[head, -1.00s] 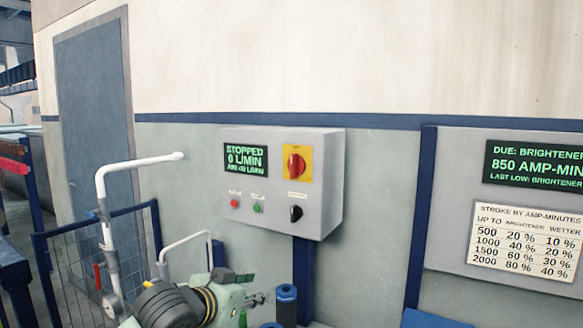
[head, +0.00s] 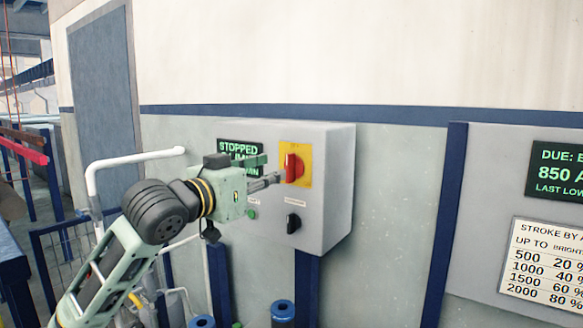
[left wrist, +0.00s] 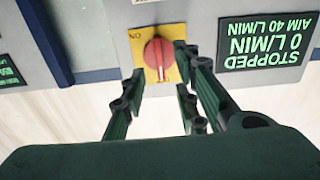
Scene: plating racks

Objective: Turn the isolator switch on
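The isolator switch is a red rotary knob (head: 292,167) on a yellow plate (head: 304,150), on the front of a grey control box (head: 335,190). In the left wrist view, which is upside down, the knob (left wrist: 158,54) shows its grip running roughly up and down. My left gripper (head: 276,178) is at the box front, its fingertips close to the knob. In the left wrist view the left gripper (left wrist: 163,70) is open, with fingers on either side of the knob; I cannot tell whether they touch it. My right gripper is not in view.
A display (left wrist: 265,40) reads STOPPED, 0 L/MIN; my left gripper partly covers it in the head view. A black selector (head: 293,222) and a green button (head: 252,213) sit below. White pipes (head: 120,160) and a mesh fence stand at left.

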